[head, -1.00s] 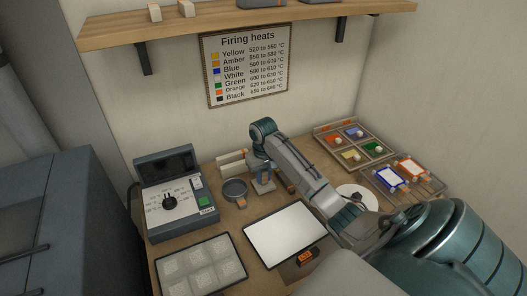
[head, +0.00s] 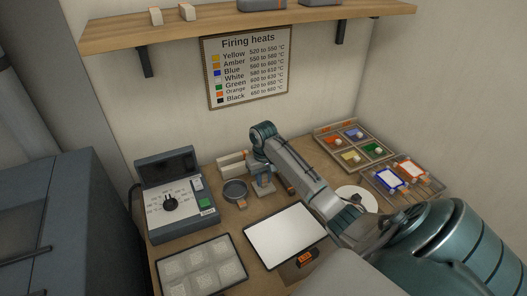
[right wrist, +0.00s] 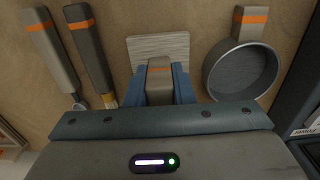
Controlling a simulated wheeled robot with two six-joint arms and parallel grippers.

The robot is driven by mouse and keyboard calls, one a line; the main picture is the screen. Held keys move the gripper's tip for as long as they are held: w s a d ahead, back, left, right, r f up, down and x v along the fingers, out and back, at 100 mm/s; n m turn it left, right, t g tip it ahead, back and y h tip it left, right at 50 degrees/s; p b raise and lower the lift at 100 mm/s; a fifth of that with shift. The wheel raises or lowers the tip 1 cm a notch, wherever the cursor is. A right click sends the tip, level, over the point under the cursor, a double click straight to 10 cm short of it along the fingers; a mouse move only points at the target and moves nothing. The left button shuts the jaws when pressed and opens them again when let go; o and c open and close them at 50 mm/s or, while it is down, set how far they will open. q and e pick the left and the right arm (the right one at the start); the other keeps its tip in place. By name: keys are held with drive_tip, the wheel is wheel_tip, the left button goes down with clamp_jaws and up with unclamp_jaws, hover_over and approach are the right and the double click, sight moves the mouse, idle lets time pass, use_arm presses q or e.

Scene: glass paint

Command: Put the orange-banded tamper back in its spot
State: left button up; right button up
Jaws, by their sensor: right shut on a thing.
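The orange-banded tamper (right wrist: 159,68) is between my right gripper's two blue fingers in the right wrist view. Its grey handle with the orange band points toward the camera. A pale striped rectangular plate (right wrist: 150,44) shows beyond the handle; I cannot tell whether it touches the table. My right gripper (head: 264,183) is shut on the tamper, low over the back middle of the table in the head view; it also shows in the right wrist view (right wrist: 160,88). The tamper's spot cannot be made out. My left gripper is not in view.
A round sieve (right wrist: 243,70) lies close right of the tamper. Two orange-banded tools, one (right wrist: 50,50) and another (right wrist: 88,50), lie to its left. A white sheet (head: 285,235) lies in front. A control box (head: 178,205) stands left, a colour tray (head: 355,144) back right.

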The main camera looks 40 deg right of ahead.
drive_tip(key=shift+f, duration=0.25)
idle(0.3)
drive_tip(key=o, duration=1)
wheel_tip(320, 180, up, 5)
drive_tip(key=shift+b, duration=0.8)
wheel_tip(320, 180, up, 5)
drive_tip(key=shift+f+p, duration=0.1)
drive_tip(key=shift+p, duration=0.9)
drive_tip(key=shift+r+p, duration=0.45)
drive_tip(key=shift+r, duration=0.1)
drive_tip(key=shift+f, duration=0.1)
